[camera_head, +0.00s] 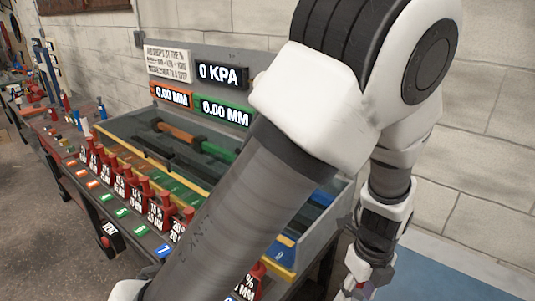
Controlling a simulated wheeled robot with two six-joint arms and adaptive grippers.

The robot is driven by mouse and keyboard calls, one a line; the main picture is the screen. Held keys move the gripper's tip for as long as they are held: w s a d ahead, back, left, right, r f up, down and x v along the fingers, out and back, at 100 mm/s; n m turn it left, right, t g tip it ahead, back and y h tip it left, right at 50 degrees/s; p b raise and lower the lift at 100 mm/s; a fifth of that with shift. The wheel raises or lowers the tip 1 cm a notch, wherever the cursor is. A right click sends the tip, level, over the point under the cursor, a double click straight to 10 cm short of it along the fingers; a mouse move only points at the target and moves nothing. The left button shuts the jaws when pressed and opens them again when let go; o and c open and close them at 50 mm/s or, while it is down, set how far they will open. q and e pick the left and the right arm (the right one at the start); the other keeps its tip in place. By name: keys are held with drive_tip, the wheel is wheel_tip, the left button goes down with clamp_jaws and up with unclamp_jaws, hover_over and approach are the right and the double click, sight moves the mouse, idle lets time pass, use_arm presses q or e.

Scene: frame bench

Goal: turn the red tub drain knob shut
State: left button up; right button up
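The tub (318,232) is a long grey, see-through-walled trough on the bench, holding coloured bars. I cannot make out the red drain knob for certain. A small reddish patch shows by my wrist at the bottom edge, too small to identify. My arm from the lower left crosses the middle, bends at a large white and black elbow, and runs down at right to a wrist beyond the tub's right end. Its fingers are not visible in the frame. My other gripper is not in view. The arm hides the tub's right part and much of the bench front.
Several red labelled pieces (158,212) stand along the tub's front. Display signs (222,75) stand behind it. A black tag (108,240) hangs at the bench's front edge. More tools lie at far left. A block wall (490,130) closes the back; open floor (45,225) shows at left.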

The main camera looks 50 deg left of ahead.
use_arm(q)
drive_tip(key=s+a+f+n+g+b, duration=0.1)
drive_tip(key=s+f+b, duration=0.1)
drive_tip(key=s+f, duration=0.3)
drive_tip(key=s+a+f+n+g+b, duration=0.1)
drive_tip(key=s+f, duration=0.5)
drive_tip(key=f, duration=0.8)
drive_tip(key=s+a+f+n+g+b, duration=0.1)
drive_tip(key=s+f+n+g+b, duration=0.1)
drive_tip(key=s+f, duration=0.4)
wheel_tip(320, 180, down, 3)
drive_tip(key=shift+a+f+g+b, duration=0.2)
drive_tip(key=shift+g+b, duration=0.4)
drive_tip(key=shift+b, duration=0.65)
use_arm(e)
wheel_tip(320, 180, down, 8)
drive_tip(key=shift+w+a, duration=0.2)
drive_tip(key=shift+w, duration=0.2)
